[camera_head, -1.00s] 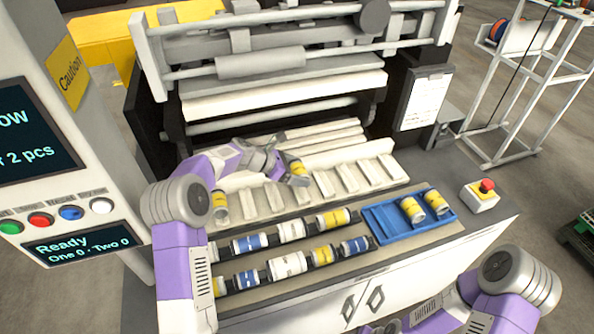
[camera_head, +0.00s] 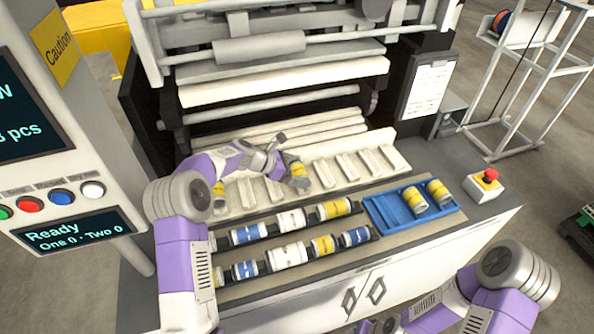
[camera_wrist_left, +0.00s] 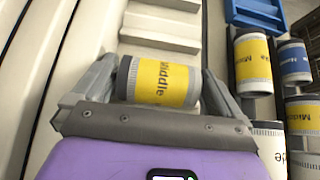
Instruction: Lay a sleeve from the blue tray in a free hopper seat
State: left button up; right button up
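The blue tray (camera_head: 391,211) stands right of centre on the bench and holds two yellow-banded sleeves (camera_head: 414,199) at its right side. My left gripper (camera_head: 294,182) is low over the middle of the pale hopper row (camera_head: 347,166). A yellow sleeve marked "Middle" (camera_wrist_left: 165,82) lies between its fingers, with a finger close against each end. The gripper looks shut on it; its underside is hidden. Hopper seats to its right look empty. Another yellow sleeve (camera_head: 219,190) sits at the hopper's left end, partly behind my arm. My right gripper (camera_head: 388,325) is cut by the bottom edge.
Two dark racks in front of the hopper hold several blue, white and yellow sleeves (camera_head: 287,253). A red stop button (camera_head: 490,175) is right of the tray. A control panel (camera_head: 62,197) stands at left. The machine's rollers (camera_head: 270,113) rise behind the hopper.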

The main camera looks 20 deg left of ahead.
pick_arm(q)
notch_tip(320, 180, up, 10)
jog(key=p, duration=0.2)
jog(key=shift+p, duration=0.35)
notch_tip(320, 180, up, 6)
jog(key=p, duration=0.6)
jog(key=shift+p, duration=0.4)
jog(key=shift+f, duration=0.1)
